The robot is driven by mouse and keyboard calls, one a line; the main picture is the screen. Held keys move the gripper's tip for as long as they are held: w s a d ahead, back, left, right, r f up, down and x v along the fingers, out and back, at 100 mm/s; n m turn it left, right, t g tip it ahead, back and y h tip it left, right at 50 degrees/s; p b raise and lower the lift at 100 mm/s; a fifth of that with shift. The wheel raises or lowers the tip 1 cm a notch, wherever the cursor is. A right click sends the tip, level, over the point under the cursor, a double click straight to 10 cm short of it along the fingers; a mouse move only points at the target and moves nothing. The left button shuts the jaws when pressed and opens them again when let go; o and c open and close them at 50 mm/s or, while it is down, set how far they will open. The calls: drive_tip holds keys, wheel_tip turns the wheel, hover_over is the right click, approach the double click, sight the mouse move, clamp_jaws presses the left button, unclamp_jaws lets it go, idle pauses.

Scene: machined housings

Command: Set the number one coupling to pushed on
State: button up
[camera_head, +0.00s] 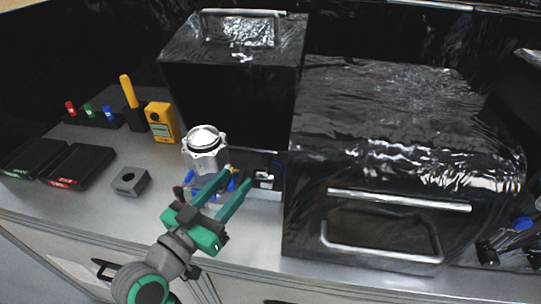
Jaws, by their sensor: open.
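A dark panel with a pale fitting (263,177) stands just right of the housing. No number is readable, so I cannot tell which part is the number one coupling or how it sits. My green gripper (238,178) is open, its two fingers reaching up and right in front of the housing's base. Nothing shows between them.
A grey block with a hole (130,181), two black boxes (77,165), a yellow meter (161,122) and a yellow-handled tool (129,91) stand left. Large glossy black cabinets (380,120) block the right. The bench front left of my gripper is clear.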

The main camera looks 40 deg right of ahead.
sight(264, 160)
drive_tip(key=shift+m+g, duration=0.5)
drive_tip(key=shift+m, duration=0.3)
drive_tip(key=x, duration=0.8)
drive_tip(key=s+x, duration=0.1)
drive_tip(key=x, duration=0.3)
drive_tip(key=shift+s+d+f, duration=0.1)
drive_tip(key=shift+d, duration=0.15)
